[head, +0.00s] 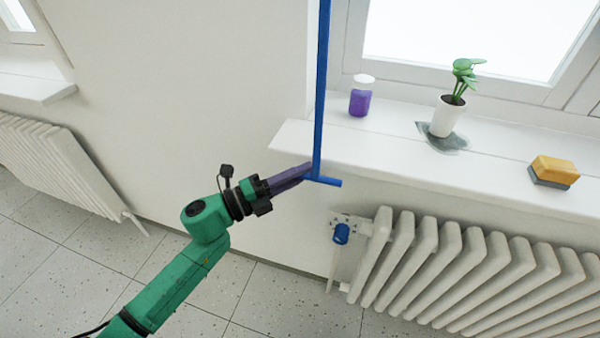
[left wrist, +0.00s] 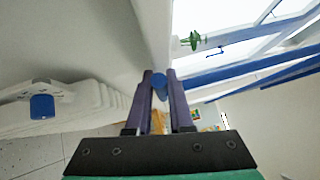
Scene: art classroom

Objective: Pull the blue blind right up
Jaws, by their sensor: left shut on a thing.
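A blue pull rod (head: 321,90) hangs in front of the window sill and ends in a short blue crossbar (head: 330,182). My left gripper (head: 306,173) reaches in from the left, its purple fingers shut on the crossbar's left part at the foot of the rod. In the left wrist view, the round end of the blue crossbar (left wrist: 159,82) shows between the fingertips. The blind's cloth cannot be made out in the head view. Long blue bars show at the right of the left wrist view, but I cannot tell what they are. My right gripper is in neither view.
On the white sill (head: 300,136) stand a purple jar (head: 361,100), a potted plant (head: 447,115) and a yellow sponge (head: 554,169). A radiator (head: 470,262) with a blue valve knob (head: 341,234) is below. The wall left of the rod is bare.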

